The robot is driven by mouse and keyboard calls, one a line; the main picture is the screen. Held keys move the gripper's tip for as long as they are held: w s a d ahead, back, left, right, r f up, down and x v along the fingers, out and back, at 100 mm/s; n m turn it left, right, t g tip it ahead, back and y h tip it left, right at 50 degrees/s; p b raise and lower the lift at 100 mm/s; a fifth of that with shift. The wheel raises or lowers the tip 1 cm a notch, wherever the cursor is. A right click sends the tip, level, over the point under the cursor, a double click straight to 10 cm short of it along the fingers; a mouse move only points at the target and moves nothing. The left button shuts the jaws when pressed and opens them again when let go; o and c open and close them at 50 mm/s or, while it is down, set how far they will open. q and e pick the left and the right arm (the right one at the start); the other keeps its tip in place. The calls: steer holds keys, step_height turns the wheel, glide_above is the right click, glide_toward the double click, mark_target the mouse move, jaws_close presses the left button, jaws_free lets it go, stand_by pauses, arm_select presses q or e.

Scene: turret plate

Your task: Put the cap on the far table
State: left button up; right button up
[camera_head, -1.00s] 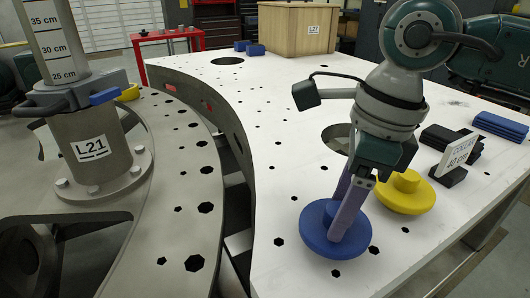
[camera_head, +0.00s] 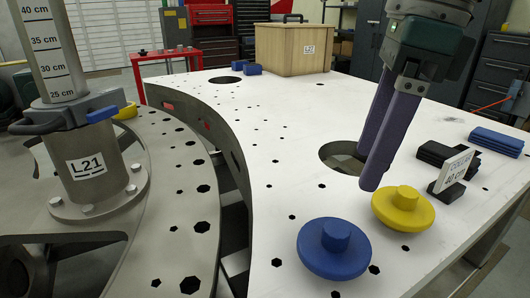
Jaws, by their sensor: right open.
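A blue cap (camera_head: 334,249), a round disc with a raised knob, lies on the near part of the white perforated table (camera_head: 290,150). A yellow cap (camera_head: 403,208) of the same shape lies just behind it to the right. My right gripper (camera_head: 370,172) hangs above the table behind the two caps, its two purple fingers apart and empty. It touches neither cap. The task does not say which cap it means, and which table counts as the far one is not clear. My left gripper is not in view.
A wooden crate (camera_head: 292,50) stands at the table's back, with blue blocks (camera_head: 252,69) beside it. A sign (camera_head: 453,172) and dark blocks (camera_head: 446,156) stand at right. A red table (camera_head: 165,57) is behind.

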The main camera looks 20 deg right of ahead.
steer(key=s+a+r+y, duration=0.2)
steer(key=a+r+y, duration=0.3)
steer(key=a, duration=0.6)
steer(key=s+a+r+y, duration=0.1)
steer(key=a+r+y, duration=0.2)
steer(key=a+y, duration=0.6)
step_height(320, 180, up, 10)
steer(key=w+a+m+t+y, duration=0.2)
steer(key=m+t+y, duration=0.3)
steer(key=m+t, duration=0.3)
steer(key=w+d+m+t+h, duration=0.6)
steer(key=d+m+t+h, duration=0.4)
steer(key=m, duration=0.8)
steer(key=m+g+h, duration=0.9)
steer(key=m+h, duration=0.3)
steer(key=m, duration=0.5)
glide_above(349, 271)
step_height(349, 271, down, 26)
steer(key=shift+r, duration=0.15)
steer(key=s+a+f+g+y, duration=0.1)
steer(key=s+f+g, duration=0.2)
steer(key=s, duration=0.3)
steer(key=s+a+f+m+g, duration=0.1)
steer(key=s+f+g, duration=0.2)
steer(key=s, duration=0.2)
steer(key=shift+s+f+g+y, duration=0.25)
steer(key=shift+s+g+y, duration=0.05)
steer(key=shift+s+y, duration=0.1)
